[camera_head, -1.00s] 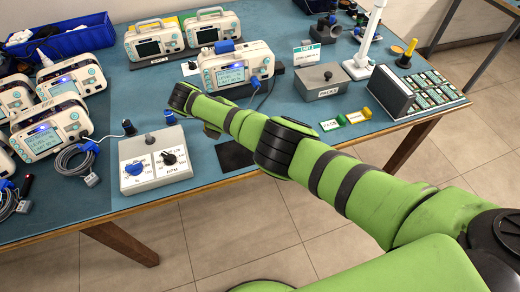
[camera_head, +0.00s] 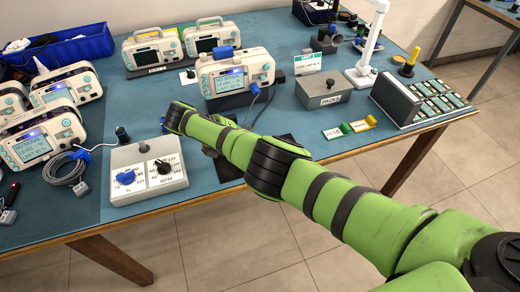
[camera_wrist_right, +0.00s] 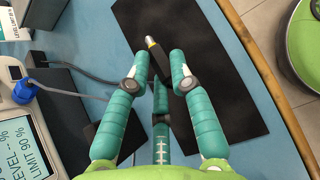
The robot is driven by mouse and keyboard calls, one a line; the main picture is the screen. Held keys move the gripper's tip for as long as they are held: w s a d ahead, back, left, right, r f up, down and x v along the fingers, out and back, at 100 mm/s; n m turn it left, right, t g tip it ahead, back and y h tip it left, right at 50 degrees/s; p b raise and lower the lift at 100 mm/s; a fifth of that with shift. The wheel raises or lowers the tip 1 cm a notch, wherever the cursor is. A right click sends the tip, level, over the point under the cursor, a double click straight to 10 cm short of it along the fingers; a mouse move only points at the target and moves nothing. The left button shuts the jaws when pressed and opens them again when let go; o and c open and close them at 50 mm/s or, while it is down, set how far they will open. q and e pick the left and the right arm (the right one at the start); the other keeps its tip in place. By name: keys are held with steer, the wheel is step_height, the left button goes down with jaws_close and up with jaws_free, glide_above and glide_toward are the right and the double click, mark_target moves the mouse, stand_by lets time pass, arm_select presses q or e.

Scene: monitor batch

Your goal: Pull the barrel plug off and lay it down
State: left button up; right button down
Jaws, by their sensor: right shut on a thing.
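In the right wrist view the barrel plug (camera_wrist_right: 158,62) has a black body and a bare metal tip pointing up the picture. It sits between the fingers of my right gripper (camera_wrist_right: 160,84), which is shut on it. The plug is seen over a black mat (camera_wrist_right: 215,65); I cannot tell if it touches the mat. In the head view my right arm hides the plug and gripper and covers part of the mat (camera_head: 229,168). The monitor (camera_head: 238,73) stands behind the arm with a blue connector in its front. My left gripper is not in view.
A control box with knobs (camera_head: 147,172) stands left of my arm. A grey PACKS box (camera_head: 324,88) and small yellow and green tags (camera_head: 350,128) lie right. More monitors crowd the left side. Cables (camera_wrist_right: 75,92) run beside the gripper. The table's front edge is close to the mat.

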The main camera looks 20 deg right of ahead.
steer(key=shift+f, duration=0.15)
steer(key=shift+f+b, duration=0.85)
steer(key=shift+b, duration=0.05)
steer(key=c, duration=1)
jaws_free()
steer(key=shift+r, duration=0.1)
